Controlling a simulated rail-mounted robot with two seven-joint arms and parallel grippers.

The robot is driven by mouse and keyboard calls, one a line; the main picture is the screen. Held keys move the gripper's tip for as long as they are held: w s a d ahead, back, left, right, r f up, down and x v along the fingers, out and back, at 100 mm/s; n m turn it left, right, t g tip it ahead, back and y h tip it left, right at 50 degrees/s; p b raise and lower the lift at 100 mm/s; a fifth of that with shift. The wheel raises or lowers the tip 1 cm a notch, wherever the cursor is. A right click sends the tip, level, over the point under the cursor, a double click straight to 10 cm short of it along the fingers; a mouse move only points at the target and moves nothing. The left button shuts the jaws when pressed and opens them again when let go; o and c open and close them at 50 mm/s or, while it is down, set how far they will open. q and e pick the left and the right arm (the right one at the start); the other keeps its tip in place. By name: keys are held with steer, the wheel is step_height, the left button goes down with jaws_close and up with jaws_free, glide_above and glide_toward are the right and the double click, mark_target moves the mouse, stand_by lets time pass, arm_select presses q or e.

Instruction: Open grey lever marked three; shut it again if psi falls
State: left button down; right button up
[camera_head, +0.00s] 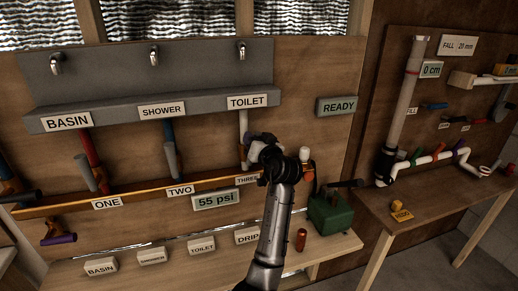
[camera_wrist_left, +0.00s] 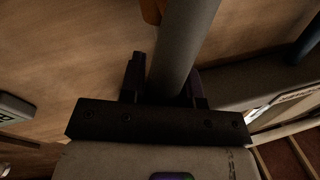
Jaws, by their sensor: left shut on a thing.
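My left gripper (camera_head: 258,150) is at the third valve, below the TOILET sign (camera_head: 247,102) and above the THREE label (camera_head: 247,179); it hides most of the lever in the head view. In the left wrist view, my left gripper (camera_wrist_left: 165,88) is shut on the grey lever (camera_wrist_left: 186,40), a smooth bar between its dark fingers. A display (camera_head: 216,200) below the valves reads 55 psi. Grey levers one (camera_head: 99,178) and two (camera_head: 172,159) stand to the left. My right gripper is not in view.
A READY sign (camera_head: 338,106) is on the wall at right. A green box (camera_head: 330,214) and a red-brown cylinder (camera_head: 301,240) stand on the bench. BASIN, TOILET and DRIP blocks line its front. Another pipe panel (camera_head: 371,100) stands at far right.

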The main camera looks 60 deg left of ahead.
arm_select(q)
steer(key=shift+s+a+r+n+h+b, duration=0.15)
steer(key=shift+s+n+b, duration=0.35)
steer(key=shift+n, duration=0.5)
steer(key=shift+s+a+n+h+b, duration=0.1)
steer(key=shift+s+n+h+b, duration=0.3)
steer(key=shift+n, duration=0.6)
steer(key=shift+s, duration=0.3)
steer(key=c, duration=0.8)
jaws_free()
steer(key=shift+d+p, duration=0.55)
steer(key=shift+d, duration=6.4)
